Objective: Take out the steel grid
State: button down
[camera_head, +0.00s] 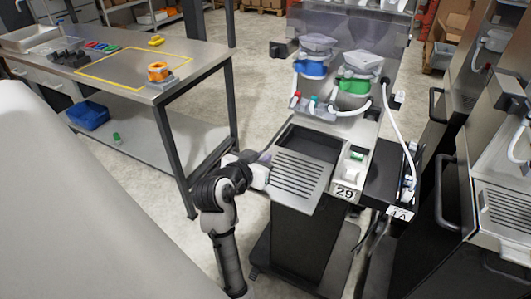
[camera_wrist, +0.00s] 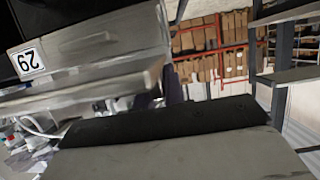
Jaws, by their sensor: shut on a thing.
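The steel grid (camera_head: 298,177) is a slotted metal plate at the front of dispenser 29 (camera_head: 345,191). It sits shifted toward the front left, and an open dark tray well (camera_head: 309,143) shows behind it. My gripper (camera_head: 262,172) is shut on the left edge of the grid; the fingertips are small and partly hidden. Whether the grid still touches the dispenser is unclear. In the wrist view, the steel dispenser front with the upside-down 29 label (camera_wrist: 28,61) is at upper left. A large grey and black shape fills the bottom there, and I cannot tell the grid apart in it.
A steel workbench (camera_head: 110,65) stands at left, with a yellow-outlined area (camera_head: 133,68) and an orange roll (camera_head: 159,72) on top. A blue bin (camera_head: 88,115) is on its lower shelf. More dispensers (camera_head: 505,205) stand close at right. Floor is clear between bench and dispenser.

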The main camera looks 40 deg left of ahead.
jog(key=shift+s+d, duration=0.25)
jog(key=shift+s, duration=0.7)
jog(key=shift+s+d, duration=0.2)
jog(key=shift+s, duration=0.8)
jog(key=shift+s+d, duration=0.25)
jog(key=shift+s, duration=0.7)
